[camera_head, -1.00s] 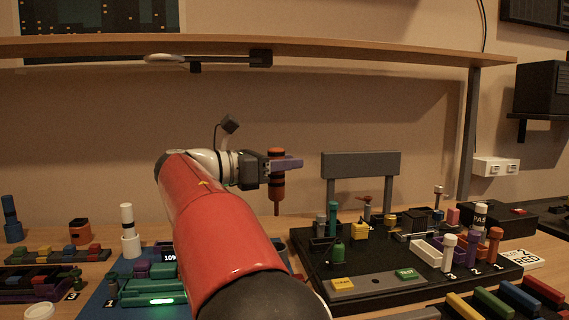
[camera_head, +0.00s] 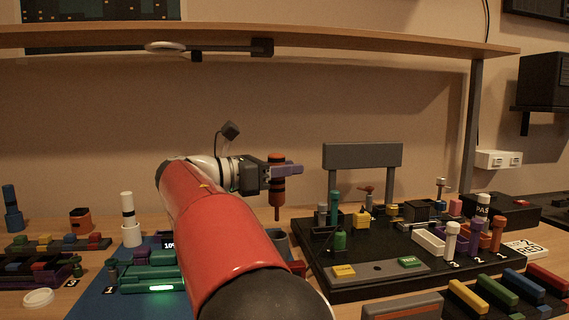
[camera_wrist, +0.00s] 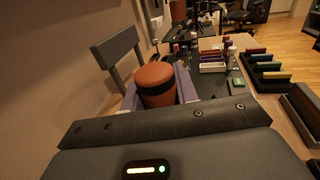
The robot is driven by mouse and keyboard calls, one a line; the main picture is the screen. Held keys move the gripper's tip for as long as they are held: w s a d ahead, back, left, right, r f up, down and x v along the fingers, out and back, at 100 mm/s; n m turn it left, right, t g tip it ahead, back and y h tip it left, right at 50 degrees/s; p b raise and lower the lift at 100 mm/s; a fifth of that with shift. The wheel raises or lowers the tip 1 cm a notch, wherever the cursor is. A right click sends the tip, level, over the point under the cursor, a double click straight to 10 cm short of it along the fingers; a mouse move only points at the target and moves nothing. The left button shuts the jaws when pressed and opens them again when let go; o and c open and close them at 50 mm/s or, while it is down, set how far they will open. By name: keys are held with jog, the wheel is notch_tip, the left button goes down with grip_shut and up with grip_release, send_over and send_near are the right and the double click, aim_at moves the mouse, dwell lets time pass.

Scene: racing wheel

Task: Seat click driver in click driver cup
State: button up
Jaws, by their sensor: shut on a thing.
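The click driver is an orange-red, black-banded tool (camera_head: 277,175) with a thin dark shaft pointing down. My gripper (camera_head: 284,168) is shut on its body and holds it upright in the air above the table. In the wrist view the driver's round orange top (camera_wrist: 155,78) stands between the purple fingers. Its shaft is hidden there. An orange-and-dark holder (camera_head: 80,220) stands at the far left. I cannot tell for certain which one is the click driver cup.
A black test board (camera_head: 340,287) with an upright grey panel (camera_head: 362,156) and several small parts fills the right. A blue mat (camera_head: 110,300) with a green fixture lies at left. A shelf (camera_head: 350,46) spans above. Colored bars (camera_head: 510,292) lie at front right.

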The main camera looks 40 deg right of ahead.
notch_tip(320, 180, down, 2)
jog(key=shift+b, duration=0.35)
jog(key=shift+p, duration=1.25)
dwell(1.3)
notch_tip(320, 180, down, 6)
jog(key=b, duration=0.2)
jog(key=shift+f+b, duration=0.2)
jog(key=shift+b, duration=0.2)
dwell(1.9)
jog(key=o, duration=1.2)
jog(key=shift+c, duration=0.2)
jog(key=shift+a, duration=0.1)
jog(key=v, duration=0.7)
jog(key=shift+a, duration=0.35)
